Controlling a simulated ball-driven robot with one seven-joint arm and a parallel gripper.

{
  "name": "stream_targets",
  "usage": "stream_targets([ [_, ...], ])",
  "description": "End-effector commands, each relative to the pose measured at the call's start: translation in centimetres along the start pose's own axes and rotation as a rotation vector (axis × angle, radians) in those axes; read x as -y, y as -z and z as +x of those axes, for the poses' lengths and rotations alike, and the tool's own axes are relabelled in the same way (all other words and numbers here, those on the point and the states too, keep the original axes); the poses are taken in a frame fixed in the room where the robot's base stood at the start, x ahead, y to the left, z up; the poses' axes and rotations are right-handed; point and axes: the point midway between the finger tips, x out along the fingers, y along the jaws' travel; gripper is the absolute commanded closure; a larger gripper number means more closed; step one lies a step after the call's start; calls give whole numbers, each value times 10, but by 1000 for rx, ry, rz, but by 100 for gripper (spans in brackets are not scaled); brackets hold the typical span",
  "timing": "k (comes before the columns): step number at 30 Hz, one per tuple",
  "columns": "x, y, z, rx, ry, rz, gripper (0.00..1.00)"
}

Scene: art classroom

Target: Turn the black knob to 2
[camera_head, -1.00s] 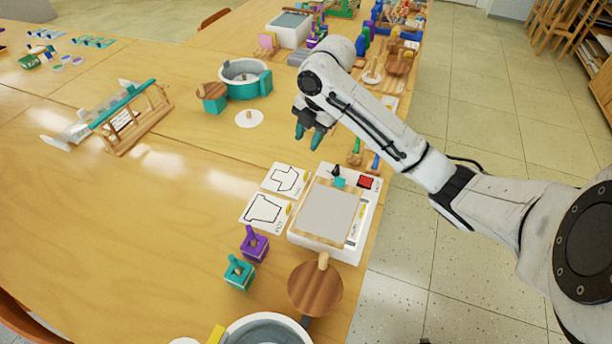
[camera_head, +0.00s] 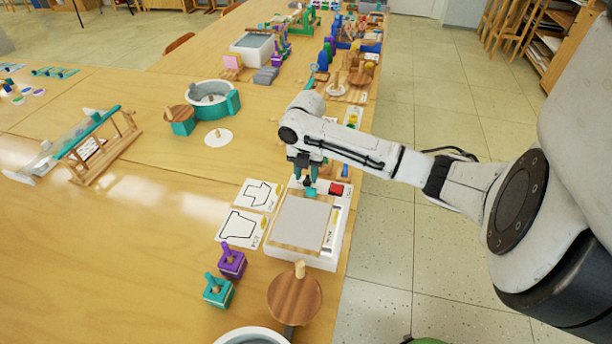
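The white device (camera_head: 318,261) with a grey top panel (camera_head: 301,222) stands near the table's right edge. The black knob (camera_head: 308,182) is small and sits at the device's far end, beside a teal piece (camera_head: 311,192) and a red square (camera_head: 336,189). The knob's number marks are too small to read.
Two cards with outlines (camera_head: 241,228) lie left of the device. Purple (camera_head: 232,264) and teal (camera_head: 218,292) stamp-like blocks and a round wooden disc (camera_head: 294,299) stand nearer. A teal-sided basin (camera_head: 212,98) is farther left.

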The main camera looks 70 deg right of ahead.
Motion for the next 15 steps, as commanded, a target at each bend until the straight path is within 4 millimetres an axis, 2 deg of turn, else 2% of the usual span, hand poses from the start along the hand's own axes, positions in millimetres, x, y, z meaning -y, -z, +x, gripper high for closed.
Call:
stream_targets([
  [6, 0, 0, 14, -1, 0, 0, 63],
  [14, 0, 0, 15, 0, -1, 0, 63],
  [15, 0, 0, 15, 0, -1, 0, 66],
])
